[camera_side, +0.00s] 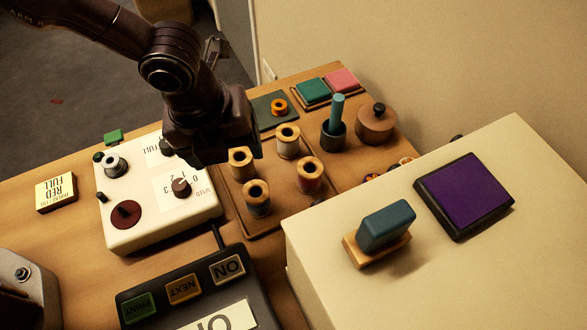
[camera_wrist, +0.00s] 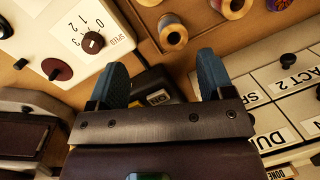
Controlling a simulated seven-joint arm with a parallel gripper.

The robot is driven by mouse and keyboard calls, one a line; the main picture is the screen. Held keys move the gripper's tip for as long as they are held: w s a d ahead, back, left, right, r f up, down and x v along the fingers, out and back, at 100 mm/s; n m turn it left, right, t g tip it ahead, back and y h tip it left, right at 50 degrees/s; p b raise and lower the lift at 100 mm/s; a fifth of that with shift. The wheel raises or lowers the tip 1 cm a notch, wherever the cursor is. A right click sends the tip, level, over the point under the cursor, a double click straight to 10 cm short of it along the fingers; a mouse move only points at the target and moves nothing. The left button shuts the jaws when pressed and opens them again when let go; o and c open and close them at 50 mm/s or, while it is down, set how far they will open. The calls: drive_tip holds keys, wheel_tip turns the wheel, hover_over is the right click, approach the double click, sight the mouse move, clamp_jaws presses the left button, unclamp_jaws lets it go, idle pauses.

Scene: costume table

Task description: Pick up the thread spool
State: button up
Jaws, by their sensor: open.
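Several thread spools with pale wooden ends stand on a wooden tray (camera_side: 245,230) in the side view: a back spool (camera_side: 287,140), a right spool (camera_side: 310,176), a front spool (camera_side: 257,198) and a left spool (camera_side: 241,161). A small orange spool (camera_side: 279,106) sits on a dark mat farther back. My gripper (camera_side: 212,145) hangs above the white machine, left of the tray; its fingers are hidden there. In the wrist view my gripper (camera_wrist: 162,68) is open, with two blue fingertips apart and no spool between them.
The white machine (camera_side: 125,225) with knobs and a metal bobbin stands left of the tray. A dark button box (camera_side: 205,285) is in front. A raised cream box (camera_side: 340,260) bears a blue-topped block and a purple pad. A cup (camera_side: 333,135) and lidded pot (camera_side: 376,125) stand behind.

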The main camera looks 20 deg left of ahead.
sight(313, 171)
drive_tip(key=w+d+m+t+h, duration=0.2)
drive_tip(key=w+d+m, duration=0.35)
drive_tip(key=m, duration=0.85)
drive_tip(key=x, duration=0.4)
drive_tip(key=s+d+x, duration=0.1)
drive_tip(key=x, duration=0.3)
drive_tip(key=d+x, duration=0.1)
drive_tip(key=x, duration=0.3)
drive_tip(key=shift+s+d+f, duration=0.15)
drive_tip(key=shift+s+f, duration=0.15)
drive_tip(key=shift+f, duration=0.1)
drive_tip(key=c, duration=1)
